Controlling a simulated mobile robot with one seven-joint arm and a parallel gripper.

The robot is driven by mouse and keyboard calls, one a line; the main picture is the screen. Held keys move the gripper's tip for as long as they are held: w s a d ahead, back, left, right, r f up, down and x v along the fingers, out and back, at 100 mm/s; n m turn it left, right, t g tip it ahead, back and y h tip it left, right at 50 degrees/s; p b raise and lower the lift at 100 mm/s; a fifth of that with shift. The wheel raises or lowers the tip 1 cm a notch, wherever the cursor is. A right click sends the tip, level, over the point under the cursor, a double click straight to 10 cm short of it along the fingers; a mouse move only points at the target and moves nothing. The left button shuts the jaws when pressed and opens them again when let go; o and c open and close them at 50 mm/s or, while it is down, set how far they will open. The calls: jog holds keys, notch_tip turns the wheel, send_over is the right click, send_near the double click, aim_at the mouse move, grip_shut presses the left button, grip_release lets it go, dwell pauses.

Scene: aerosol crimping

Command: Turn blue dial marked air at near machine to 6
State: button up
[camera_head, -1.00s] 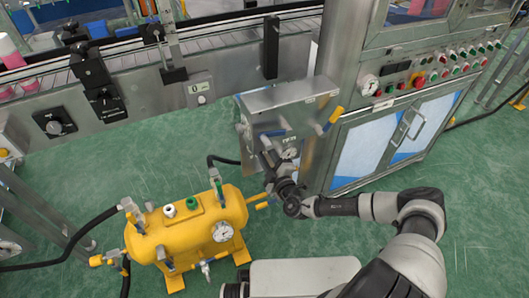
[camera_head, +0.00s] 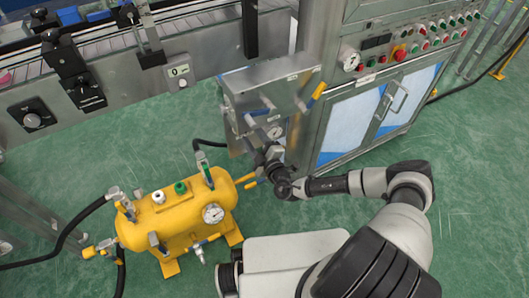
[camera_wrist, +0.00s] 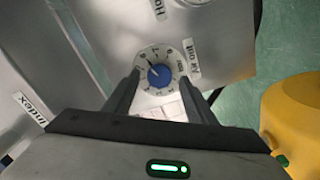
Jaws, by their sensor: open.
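A blue dial (camera_wrist: 159,75) with a white numbered ring sits on a grey metal panel in the wrist view. The dial's numbers are too small to read surely. In the head view my gripper (camera_head: 262,156) is in front of the steel box (camera_head: 262,83) of the near machine, and the dial cannot be made out there.
A yellow air tank (camera_head: 180,222) with gauge, valves and black hoses stands on the green floor to the left. A steel control cabinet (camera_head: 345,135) with buttons is at right. A conveyor (camera_head: 110,60) runs behind. A label reading "Index" (camera_wrist: 30,108) shows in the wrist view.

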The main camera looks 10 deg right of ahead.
jog(key=p+v, duration=0.2)
jog(key=v, duration=1.3)
jog(key=shift+s, duration=0.35)
jog(key=shift+d, duration=0.15)
